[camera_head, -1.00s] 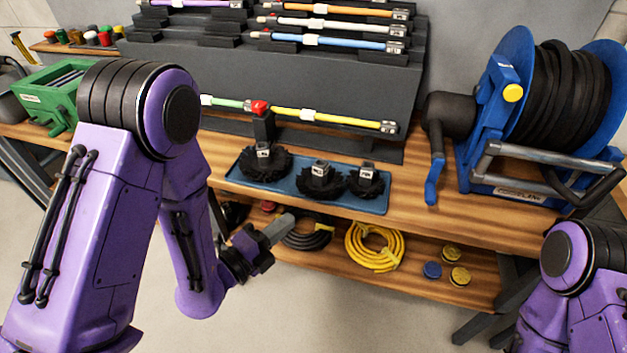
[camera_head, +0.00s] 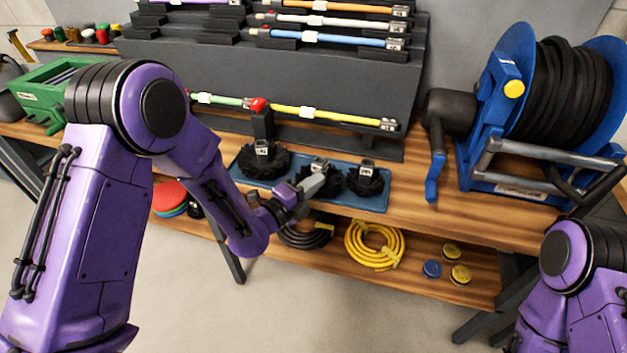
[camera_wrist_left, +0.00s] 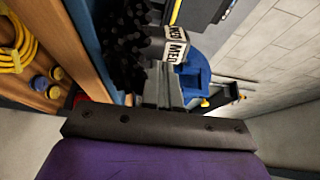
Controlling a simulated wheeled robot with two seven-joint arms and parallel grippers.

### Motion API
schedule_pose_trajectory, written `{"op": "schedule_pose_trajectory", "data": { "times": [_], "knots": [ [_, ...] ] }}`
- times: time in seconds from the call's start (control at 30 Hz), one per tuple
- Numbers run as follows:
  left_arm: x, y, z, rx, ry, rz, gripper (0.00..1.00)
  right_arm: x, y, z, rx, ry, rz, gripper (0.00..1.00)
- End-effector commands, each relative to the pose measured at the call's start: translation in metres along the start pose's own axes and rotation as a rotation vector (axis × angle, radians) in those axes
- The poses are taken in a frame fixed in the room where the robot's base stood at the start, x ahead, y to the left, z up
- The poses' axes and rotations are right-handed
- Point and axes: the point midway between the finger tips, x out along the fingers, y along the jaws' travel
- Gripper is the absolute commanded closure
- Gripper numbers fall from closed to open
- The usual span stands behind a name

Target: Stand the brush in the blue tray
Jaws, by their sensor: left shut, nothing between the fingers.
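The blue tray (camera_head: 378,206) lies on the bench, and three round black brushes with labelled square tops stand in it: a left one (camera_head: 262,163), a middle one (camera_head: 306,175) and a right one (camera_head: 367,183). My left gripper (camera_head: 318,185) is shut and empty, in front of the middle brush and hiding part of it. In the left wrist view its fingers (camera_wrist_left: 163,92) are together beside a black-bristled brush (camera_wrist_left: 122,40) with a white label reading MED. Contact cannot be told. My right gripper is out of view.
A dark rack (camera_head: 345,90) with coloured rods stands behind the tray. A blue hose reel (camera_head: 505,110) stands at right. A green tool (camera_head: 45,95) is at left. A lower shelf holds a yellow coil (camera_head: 375,245) and a black coil (camera_head: 303,236).

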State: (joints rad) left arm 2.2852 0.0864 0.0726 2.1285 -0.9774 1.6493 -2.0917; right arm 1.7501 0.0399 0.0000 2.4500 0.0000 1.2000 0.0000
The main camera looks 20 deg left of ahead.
Motion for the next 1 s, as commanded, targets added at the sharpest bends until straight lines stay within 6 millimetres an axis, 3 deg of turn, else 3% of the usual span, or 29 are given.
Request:
{"op": "schedule_pose_trajectory", "data": {
  "times": [0.27,0.6,1.0],
  "knots": [
    [0.002,0.002,0.002,0.003,0.001,-0.001,1.00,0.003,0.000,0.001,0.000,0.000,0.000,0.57],
    [0.036,0.002,0.036,0.003,0.001,-0.002,1.00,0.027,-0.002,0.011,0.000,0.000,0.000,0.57],
    [0.036,0.000,0.033,0.001,0.003,-0.001,1.00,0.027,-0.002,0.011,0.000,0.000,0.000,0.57]
  ]
}}
